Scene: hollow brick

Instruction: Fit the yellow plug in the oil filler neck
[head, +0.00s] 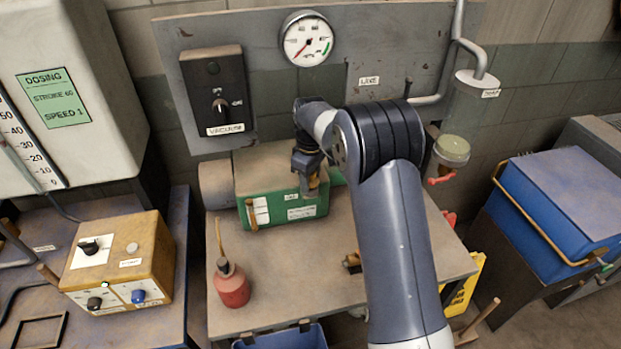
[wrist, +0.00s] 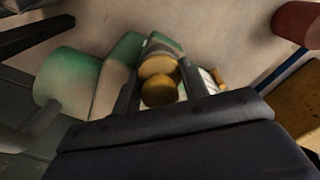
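The yellow plug (wrist: 160,92) is between the two fingers of my gripper (wrist: 160,70) in the wrist view, its round end toward the camera. A second yellow-brown round face (wrist: 158,66) shows just beyond it; I cannot tell whether it is part of the plug or of the neck. In the head view my gripper (head: 311,183) points down at the front of the green pump (head: 285,206), with a brownish piece at its tips. The oil filler neck cannot be told apart there; the gripper hides that spot.
A red oil can (head: 232,285) stands on the bench (head: 310,275), left of my arm. A yellow control box (head: 118,262) sits on the left table. A vacuum switch box (head: 218,92) and gauge (head: 307,38) are on the wall behind. The bench's front middle is mostly clear.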

